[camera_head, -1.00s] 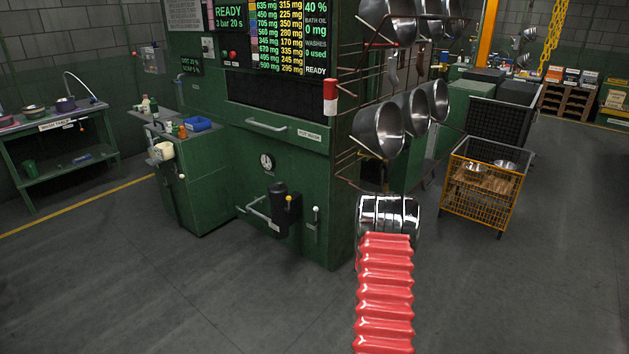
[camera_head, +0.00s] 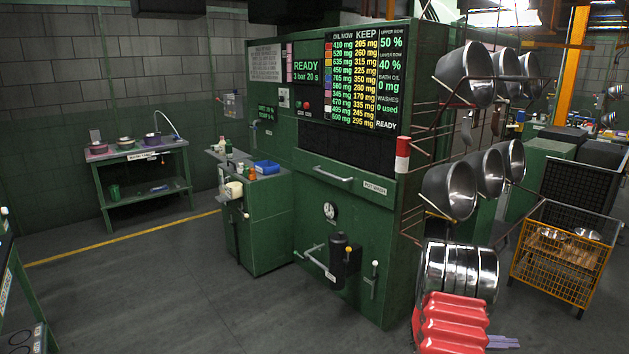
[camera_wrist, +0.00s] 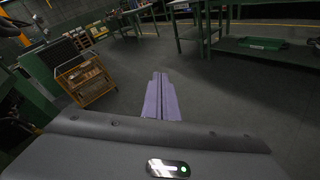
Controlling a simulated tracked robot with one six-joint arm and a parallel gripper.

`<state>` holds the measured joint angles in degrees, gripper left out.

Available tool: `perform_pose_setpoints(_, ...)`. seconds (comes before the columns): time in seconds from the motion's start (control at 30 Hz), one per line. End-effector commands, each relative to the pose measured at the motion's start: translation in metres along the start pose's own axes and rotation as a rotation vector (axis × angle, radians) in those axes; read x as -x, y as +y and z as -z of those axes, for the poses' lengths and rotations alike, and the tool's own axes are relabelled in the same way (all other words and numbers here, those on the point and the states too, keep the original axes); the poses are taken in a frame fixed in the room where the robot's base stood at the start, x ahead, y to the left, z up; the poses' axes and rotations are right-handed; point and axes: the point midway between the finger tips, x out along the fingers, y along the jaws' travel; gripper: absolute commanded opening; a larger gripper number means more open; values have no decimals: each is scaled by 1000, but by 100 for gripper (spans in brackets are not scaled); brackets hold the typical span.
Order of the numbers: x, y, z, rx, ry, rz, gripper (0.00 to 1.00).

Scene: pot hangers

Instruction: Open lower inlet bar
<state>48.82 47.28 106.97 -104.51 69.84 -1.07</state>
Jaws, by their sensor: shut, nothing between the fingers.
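The green machine (camera_head: 340,225) carries a rack of brown bars (camera_head: 425,125) on its right side, in the head view. A thin lower bar (camera_head: 433,206) of the rack ends near the lower row of pots (camera_head: 450,190); I cannot tell which bar is the lower inlet bar. My gripper (camera_head: 515,343) shows as purple fingers at the bottom right, beyond my red arm cover, apart from the rack. In the wrist view my gripper (camera_wrist: 158,76) is shut and empty, pointing over open floor, with no rack bar near its tips.
An orange wire cart (camera_head: 560,265) with bowls stands right of the rack; it also shows in the wrist view (camera_wrist: 85,82). A green side cabinet (camera_head: 262,220) adjoins the machine. Floor (camera_head: 170,300) in front is clear. Green benches (camera_wrist: 250,50) stand ahead in the wrist view.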

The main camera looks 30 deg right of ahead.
Motion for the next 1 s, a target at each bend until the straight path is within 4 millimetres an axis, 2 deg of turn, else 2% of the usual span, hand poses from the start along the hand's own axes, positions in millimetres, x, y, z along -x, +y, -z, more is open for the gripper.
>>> perform_pose_setpoints(0.1, 26, -17, -14, -76, 41, 102, 0)
perform_pose_setpoints(0.4, 106, -54, -36, -277, 165, 332, 0)
perform_pose_setpoints(1.0, 285, -98, -61, -624, 480, 646, 0)
